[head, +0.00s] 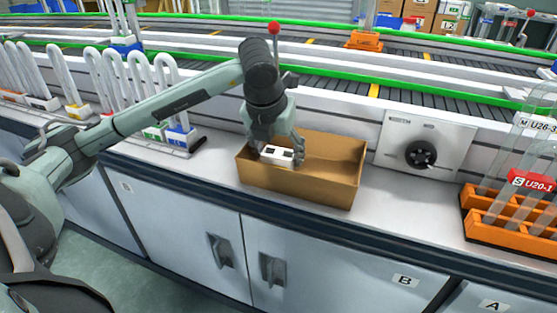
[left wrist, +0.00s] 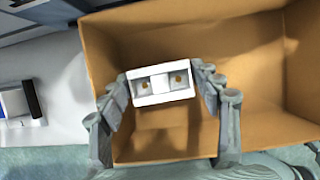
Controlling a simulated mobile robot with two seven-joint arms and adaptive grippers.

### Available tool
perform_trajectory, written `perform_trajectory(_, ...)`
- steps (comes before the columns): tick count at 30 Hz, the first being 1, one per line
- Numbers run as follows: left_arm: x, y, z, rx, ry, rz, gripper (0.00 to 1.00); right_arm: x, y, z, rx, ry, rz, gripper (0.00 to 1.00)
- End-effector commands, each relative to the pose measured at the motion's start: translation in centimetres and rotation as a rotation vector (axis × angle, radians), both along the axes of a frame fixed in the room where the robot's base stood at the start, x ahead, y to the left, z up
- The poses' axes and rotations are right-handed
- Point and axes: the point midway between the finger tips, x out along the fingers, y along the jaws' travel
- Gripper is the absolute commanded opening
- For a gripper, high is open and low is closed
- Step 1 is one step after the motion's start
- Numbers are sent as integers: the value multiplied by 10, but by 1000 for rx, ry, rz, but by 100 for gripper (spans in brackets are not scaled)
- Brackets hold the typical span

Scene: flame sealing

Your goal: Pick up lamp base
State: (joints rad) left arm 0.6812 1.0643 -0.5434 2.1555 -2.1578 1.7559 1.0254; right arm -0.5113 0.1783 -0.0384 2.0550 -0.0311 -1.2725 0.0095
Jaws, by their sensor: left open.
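The lamp base is a small white block (head: 277,156) with two dark sockets, in the left part of an open brown cardboard box (head: 335,183). In the left wrist view, the lamp base (left wrist: 161,84) lies between the two fingers with its sockets facing the camera. My left gripper (head: 276,150) points down into the box with one finger on each side of the base. It is open, and small gaps seem to show beside the base in the left wrist view (left wrist: 161,98). The underside of the base is hidden. My right gripper is out of view.
A panel with a black knob (head: 420,154) stands right of the box. An orange rack (head: 487,231) with clear tubes is farther right. White U-shaped lamps (head: 140,85) stand on bases to the left. Conveyors (head: 330,92) run behind. The box's right half looks empty.

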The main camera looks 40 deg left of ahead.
Motion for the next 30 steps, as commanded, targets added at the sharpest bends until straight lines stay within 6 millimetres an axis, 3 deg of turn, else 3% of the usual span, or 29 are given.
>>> perform_trajectory(7,1,0,-1,0,-1,0,63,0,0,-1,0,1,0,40)
perform_trajectory(15,1,0,-1,-1,-1,0,29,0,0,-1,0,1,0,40)
perform_trajectory(23,1,0,2,0,-2,0,29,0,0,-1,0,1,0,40)
perform_trajectory(30,3,0,40,-2,-9,0,29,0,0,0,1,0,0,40)
